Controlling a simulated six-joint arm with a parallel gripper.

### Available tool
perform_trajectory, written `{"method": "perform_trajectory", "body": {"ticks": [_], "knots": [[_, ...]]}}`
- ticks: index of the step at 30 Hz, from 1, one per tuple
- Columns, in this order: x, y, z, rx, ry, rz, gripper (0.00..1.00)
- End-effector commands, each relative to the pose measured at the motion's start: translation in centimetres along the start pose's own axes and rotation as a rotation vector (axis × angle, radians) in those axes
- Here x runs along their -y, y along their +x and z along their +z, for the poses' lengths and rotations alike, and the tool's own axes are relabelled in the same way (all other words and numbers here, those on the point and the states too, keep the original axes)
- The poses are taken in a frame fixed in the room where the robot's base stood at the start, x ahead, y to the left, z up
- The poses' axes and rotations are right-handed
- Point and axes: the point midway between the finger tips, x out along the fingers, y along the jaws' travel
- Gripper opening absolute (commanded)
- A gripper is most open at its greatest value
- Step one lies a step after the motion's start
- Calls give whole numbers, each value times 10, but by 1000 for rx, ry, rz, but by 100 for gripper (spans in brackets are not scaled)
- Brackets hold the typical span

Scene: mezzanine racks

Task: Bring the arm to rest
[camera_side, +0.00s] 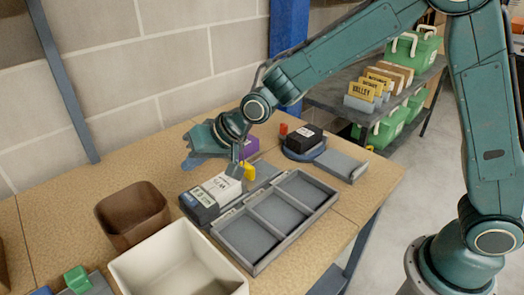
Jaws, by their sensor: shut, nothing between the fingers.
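My arm reaches in from the right, over the workbench (346,205). My gripper (236,170) hangs low over the bench, just above and behind a white-labelled box (222,187). Its fingers are small in this view and look shut, with nothing seen held. I cannot tell whether the fingertips touch the box. A yellow piece (249,172) shows just right of the fingers. A purple box (246,148) is partly hidden behind my wrist.
A grey tray with three empty compartments (243,262) lies in front. A brown bin (148,235) and cream bin (222,279) stand left. A dark box (198,207) is beside the white one. A black box (304,140) and red piece (283,129) are farther back.

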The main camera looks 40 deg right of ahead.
Motion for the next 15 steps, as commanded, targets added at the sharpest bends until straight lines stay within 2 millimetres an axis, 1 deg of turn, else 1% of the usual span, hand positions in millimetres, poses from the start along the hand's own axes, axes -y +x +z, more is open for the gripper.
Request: {"method": "perform_trajectory", "body": {"ticks": [1,5,7,11,15], "knots": [[-2,-10,-4,-6,-7,7,0],[-11,-40,-9,-7,-35,39,0],[-17,-60,-11,-8,-51,61,0],[-30,-97,-12,-5,-83,104,0],[-45,-136,-8,2,-115,149,0]]}}
